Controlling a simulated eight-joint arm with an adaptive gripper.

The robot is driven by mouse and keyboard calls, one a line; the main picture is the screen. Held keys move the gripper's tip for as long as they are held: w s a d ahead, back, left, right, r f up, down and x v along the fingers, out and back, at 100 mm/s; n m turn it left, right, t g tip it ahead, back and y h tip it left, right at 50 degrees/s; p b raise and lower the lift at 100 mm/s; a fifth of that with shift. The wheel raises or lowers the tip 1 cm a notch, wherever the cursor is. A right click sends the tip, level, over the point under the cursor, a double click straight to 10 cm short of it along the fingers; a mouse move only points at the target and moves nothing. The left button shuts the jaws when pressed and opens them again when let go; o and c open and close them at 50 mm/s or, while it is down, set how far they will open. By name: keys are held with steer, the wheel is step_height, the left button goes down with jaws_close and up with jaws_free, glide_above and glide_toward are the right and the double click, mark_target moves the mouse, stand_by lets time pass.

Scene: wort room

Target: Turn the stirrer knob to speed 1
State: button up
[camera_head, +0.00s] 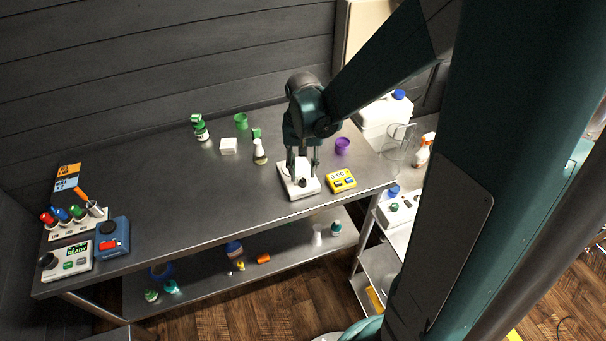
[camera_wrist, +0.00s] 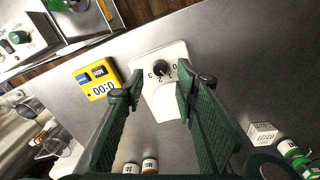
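The stirrer (camera_head: 286,184) is a white device with a pale top plate, near the front edge of the steel bench. Its small dark round knob (camera_wrist: 160,68) shows in the wrist view, with small digits from 0 to 3 around it. The knob's pointer is too small to read surely. My gripper (camera_head: 303,170) hangs pointing down over the stirrer. In the wrist view my gripper (camera_wrist: 162,88) is open, with its two green fingers apart on either side of the stirrer. Nothing is between the fingertips, and they look clear of the knob.
A yellow timer (camera_head: 341,180) reading 0:00 stands close to the right of the stirrer. The bench left of the stirrer is clear.

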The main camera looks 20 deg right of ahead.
mark_target(303, 181)
step_height(303, 181, up, 8)
steer(key=shift+f, duration=0.25)
stand_by(0.5)
steer(key=shift+r, duration=0.1)
steer(key=s+a+r+n+t+b, duration=0.1)
steer(key=s+r+n+t, duration=0.1)
steer(key=s, duration=0.6)
steer(key=s+a+r+n+t+b, duration=0.1)
steer(key=s+r+n+t+b, duration=0.1)
steer(key=s+r+t, duration=0.3)
steer(key=shift+s+a+r+n+b, duration=0.25)
steer(key=shift+s+r+n+b, duration=0.1)
steer(key=shift+s, duration=1.6)
